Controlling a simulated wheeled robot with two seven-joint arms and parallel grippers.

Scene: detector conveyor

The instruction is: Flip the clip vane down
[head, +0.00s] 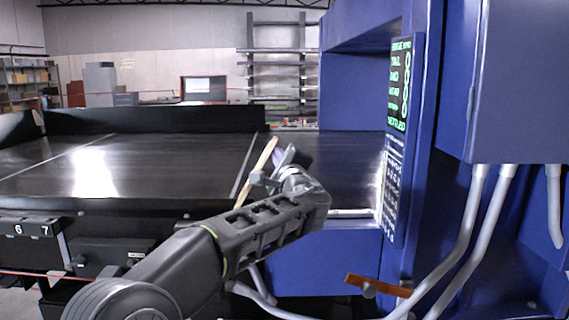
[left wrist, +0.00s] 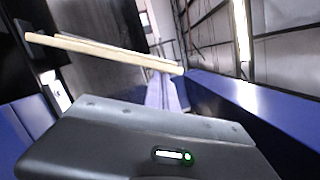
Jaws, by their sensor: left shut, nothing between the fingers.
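A thin cream-coloured vane (head: 263,157) stands steeply tilted at the conveyor's near edge, beside a small grey knob (head: 257,178). In the left wrist view the cream vane (left wrist: 105,53) runs across the upper left, past the fingers. My left gripper (head: 277,153) is just right of the vane, shut and empty; its pale fingers (left wrist: 165,92) show beyond the gripper body in the wrist view. I cannot tell whether they touch the vane. An orange-brown vane (head: 379,286) sits low at the right, nearly level, on its own knob. My right gripper is out of view.
The black conveyor belt (head: 140,165) runs into the blue detector housing (head: 357,90). A green-lettered display (head: 401,85) is on the housing's side. Grey conduits (head: 470,225) hang at the right. Open space lies above the belt.

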